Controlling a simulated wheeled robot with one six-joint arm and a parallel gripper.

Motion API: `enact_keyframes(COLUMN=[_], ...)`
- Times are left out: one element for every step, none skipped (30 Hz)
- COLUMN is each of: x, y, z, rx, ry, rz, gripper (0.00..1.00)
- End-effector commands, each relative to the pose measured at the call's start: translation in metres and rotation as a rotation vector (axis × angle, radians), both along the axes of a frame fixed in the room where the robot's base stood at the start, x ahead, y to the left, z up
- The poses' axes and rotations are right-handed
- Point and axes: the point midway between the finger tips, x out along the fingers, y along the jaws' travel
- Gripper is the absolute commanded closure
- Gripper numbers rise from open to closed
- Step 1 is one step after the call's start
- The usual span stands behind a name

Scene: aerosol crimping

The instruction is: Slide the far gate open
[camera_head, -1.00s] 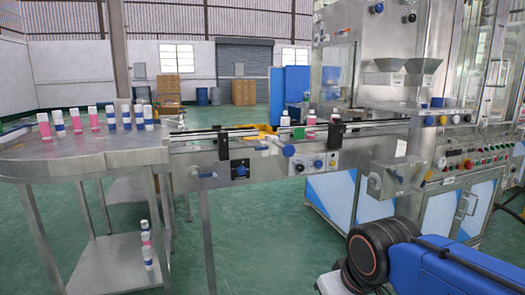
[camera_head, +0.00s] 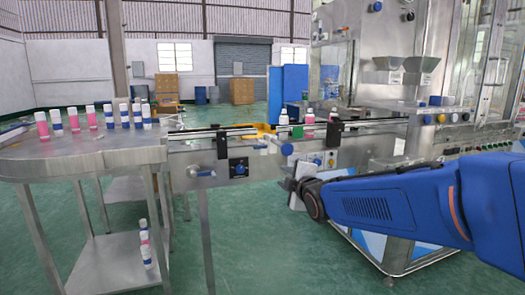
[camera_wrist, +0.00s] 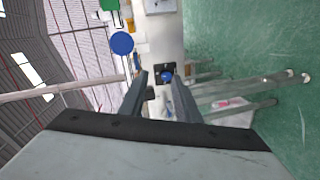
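The steel conveyor (camera_head: 225,150) runs from the round table toward the machine, with bottles on it. A round blue knob (camera_head: 287,149) sticks out on its near side, and a green block (camera_head: 298,132) sits at the rail behind it. I cannot tell which part is the far gate. In the wrist view the blue knob (camera_wrist: 122,43) is left of my fingers, apart from them, and the green block (camera_wrist: 109,4) is at the top edge. My gripper (camera_wrist: 160,82) is open and empty, in front of the conveyor; its fingers are hard to make out in the head view.
A black switch plate with a blue knob (camera_head: 239,168) is on the conveyor's side. Several pink and white bottles (camera_head: 95,118) stand on the round steel table (camera_head: 85,165). The machine (camera_head: 385,100) with hoppers stands right.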

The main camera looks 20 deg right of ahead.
Motion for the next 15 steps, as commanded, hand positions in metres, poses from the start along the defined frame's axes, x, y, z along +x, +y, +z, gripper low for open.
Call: enact_keyframes(x=[0.012, 0.017, 0.024, 0.027, 0.031, 0.034, 0.036, 0.037, 0.039, 0.040, 0.042, 0.044, 0.046, 0.049, 0.053], y=[0.000, 0.001, 0.001, 0.002, 0.002, 0.002, 0.003, 0.003, 0.003, 0.003, 0.003, 0.003, 0.004, 0.004, 0.004], z=[0.006, 0.011, 0.016, 0.020, 0.023, 0.027, 0.029, 0.031, 0.032, 0.032, 0.033, 0.033, 0.033, 0.032, 0.033], rx=[-0.056, -0.092, -0.132, -0.159, -0.181, -0.203, -0.219, -0.229, -0.239, -0.244, -0.247, -0.248, -0.248, -0.247, -0.247], ry=[-0.040, -0.065, -0.095, -0.115, -0.133, -0.151, -0.162, -0.171, -0.178, -0.181, -0.183, -0.184, -0.183, -0.183, -0.183], rz=[0.018, 0.028, 0.038, 0.045, 0.050, 0.055, 0.058, 0.060, 0.062, 0.063, 0.063, 0.064, 0.064, 0.064, 0.064], gripper=[0.70, 0.70, 0.70, 0.70, 0.70, 0.70, 0.70, 0.70, 0.70, 0.70, 0.70, 0.70, 0.70, 0.70, 0.70])
